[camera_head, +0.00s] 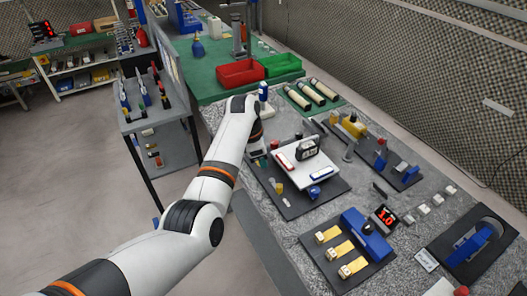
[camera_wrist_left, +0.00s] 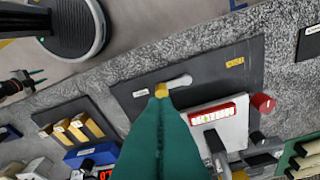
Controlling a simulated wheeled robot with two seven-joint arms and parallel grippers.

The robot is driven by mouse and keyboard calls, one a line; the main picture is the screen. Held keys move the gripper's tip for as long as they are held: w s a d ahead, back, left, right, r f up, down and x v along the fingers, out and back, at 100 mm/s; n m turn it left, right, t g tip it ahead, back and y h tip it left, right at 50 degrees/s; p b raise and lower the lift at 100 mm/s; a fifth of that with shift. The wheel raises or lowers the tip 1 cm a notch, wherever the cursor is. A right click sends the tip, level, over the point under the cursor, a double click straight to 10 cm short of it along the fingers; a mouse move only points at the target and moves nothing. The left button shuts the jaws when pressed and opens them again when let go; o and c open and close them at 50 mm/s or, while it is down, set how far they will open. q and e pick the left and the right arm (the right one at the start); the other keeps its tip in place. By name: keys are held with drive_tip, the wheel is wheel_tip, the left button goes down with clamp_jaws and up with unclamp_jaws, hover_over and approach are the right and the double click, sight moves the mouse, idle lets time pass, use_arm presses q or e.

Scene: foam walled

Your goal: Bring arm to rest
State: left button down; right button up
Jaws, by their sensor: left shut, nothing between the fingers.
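My left arm (camera_head: 222,160) reaches in from the lower left of the head view, over the left edge of the worktable. Its wrist bends down near the table's far left part, and the gripper is mostly hidden behind the arm there. In the left wrist view the green fingers of my left gripper (camera_wrist_left: 160,100) are together, with nothing between them. A small yellow piece (camera_wrist_left: 161,89) shows just past the fingertips; I cannot tell whether they touch. The fingers point over a dark board (camera_wrist_left: 215,75). My right gripper is in neither view.
The grey worktable (camera_head: 290,225) carries a white device (camera_head: 305,168), a blue block with yellow pieces (camera_head: 367,234) and a red-digit display (camera_head: 384,216). Red (camera_head: 240,73) and green bins (camera_head: 281,65) stand beyond. A tool rack (camera_head: 150,95) is left of the arm. Open floor lies left.

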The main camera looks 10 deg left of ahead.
use_arm(q)
drive_tip(key=shift+f, duration=0.1)
drive_tip(key=s+a+f+m+y+b, duration=0.1)
drive_tip(key=s+a+f+m, duration=0.2)
drive_tip(key=s+f, duration=0.7)
drive_tip(key=s+a+f+m+b, duration=0.2)
drive_tip(key=s+a+f+m, duration=0.15)
drive_tip(key=f, duration=1.25)
drive_tip(key=s+a+f+m+y+b, duration=0.15)
drive_tip(key=s+f+m, duration=0.25)
drive_tip(key=s+f, duration=0.55)
drive_tip(key=s+a+f+m+b, duration=0.1)
drive_tip(key=s+a+f+m, duration=0.2)
drive_tip(key=s+f, duration=0.3)
drive_tip(key=s+a+f+m+b, duration=0.1)
drive_tip(key=s+a+f+m, duration=0.2)
drive_tip(key=s, duration=1.4)
drive_tip(key=s+a+f+m+b, duration=0.1)
drive_tip(key=s+a+f+m, duration=0.2)
drive_tip(key=s+f+m, duration=0.4)
drive_tip(key=s+f, duration=0.3)
drive_tip(key=s, duration=0.1)
drive_tip(key=shift+s+f, duration=0.15)
drive_tip(key=shift+f, duration=0.2)
